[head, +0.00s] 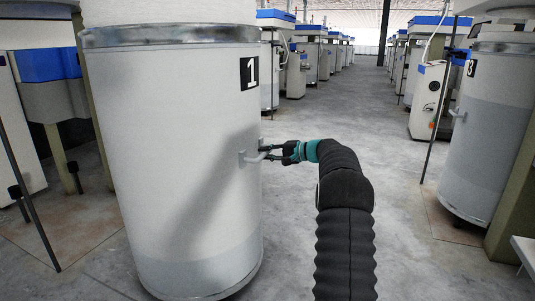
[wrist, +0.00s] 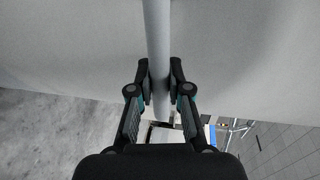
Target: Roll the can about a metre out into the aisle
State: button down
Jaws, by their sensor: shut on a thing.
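The can (head: 170,150) is a large light-grey cylinder with a metal rim band and a black label with a white "1". It fills the left-centre of the head view, and its pale wall (wrist: 80,45) fills the top of the wrist view. A grey bar handle (head: 252,157) sticks out from its right side. My gripper (head: 270,151) is shut on this handle; in the wrist view the two fingers (wrist: 160,85) are on either side of the bar (wrist: 157,40). The can's base is near the bottom of the head view.
The concrete aisle (head: 345,110) runs back between rows of machines and is clear along its middle. A second can (head: 487,130) marked with a dark number label stands at the right by a machine. Thin dark posts (head: 30,205) stand left of the first can.

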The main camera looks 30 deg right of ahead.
jog(key=shift+a+f, duration=0.1)
jog(key=c, duration=1)
grip_release()
jog(key=shift+a, duration=0.2)
jog(key=shift+c, duration=0.2)
jog(key=shift+d, duration=0.15)
jog(key=v, duration=1.2)
jog(key=shift+w, duration=0.15)
